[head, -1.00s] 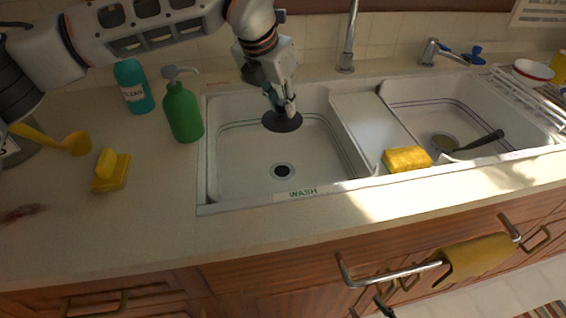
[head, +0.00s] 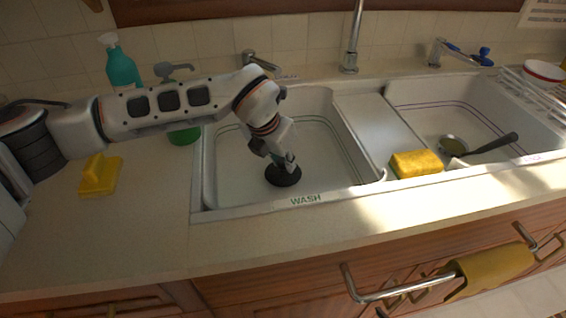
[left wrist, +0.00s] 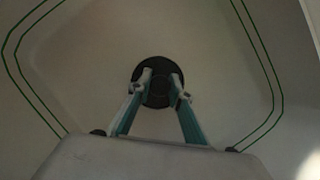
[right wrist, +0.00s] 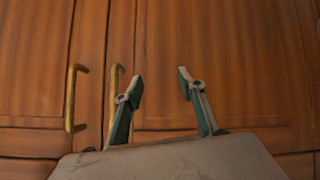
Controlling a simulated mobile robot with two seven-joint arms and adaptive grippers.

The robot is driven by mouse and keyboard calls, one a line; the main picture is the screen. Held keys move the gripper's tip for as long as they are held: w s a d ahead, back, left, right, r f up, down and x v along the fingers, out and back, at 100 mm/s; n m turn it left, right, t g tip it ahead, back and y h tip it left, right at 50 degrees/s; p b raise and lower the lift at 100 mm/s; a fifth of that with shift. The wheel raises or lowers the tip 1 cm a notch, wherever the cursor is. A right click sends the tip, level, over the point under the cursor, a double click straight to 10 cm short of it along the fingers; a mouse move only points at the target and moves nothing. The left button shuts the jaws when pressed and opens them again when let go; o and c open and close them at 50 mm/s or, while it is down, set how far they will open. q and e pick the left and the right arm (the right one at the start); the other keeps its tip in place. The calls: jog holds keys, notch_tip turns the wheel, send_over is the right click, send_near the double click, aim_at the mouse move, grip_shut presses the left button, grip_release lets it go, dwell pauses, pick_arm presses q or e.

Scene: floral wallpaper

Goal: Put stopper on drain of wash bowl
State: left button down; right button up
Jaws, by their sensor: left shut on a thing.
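The black round stopper (head: 283,176) is in the wash bowl (head: 232,185), the left basin with the WASH label, low near its front part. It covers the place where the drain showed, so the drain is hidden. I cannot tell whether the stopper touches the bottom. My left gripper (head: 287,163) is shut on the stopper from above. In the left wrist view the stopper (left wrist: 157,68) lies between the fingertips (left wrist: 158,78). My right gripper (right wrist: 160,82) is open and empty in the right wrist view, facing the wooden cabinet doors.
A yellow sponge (head: 416,164) sits on the sink's front edge near the divider. The right basin holds a dark-handled utensil (head: 485,146).

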pick_arm(q)
jog(key=shift+f, duration=0.5)
jog(key=shift+r, duration=0.15)
pick_arm(e)
jog(key=shift+w+a+r, duration=0.2)
jog(key=shift+w+r, duration=0.05)
jog(key=shift+r, duration=0.2)
pick_arm(q)
jog(key=c, duration=1.8)
grip_release()
jog(key=shift+c, duration=0.2)
pick_arm(e)
jog(key=shift+d+f, duration=0.1)
jog(key=shift+f, duration=0.05)
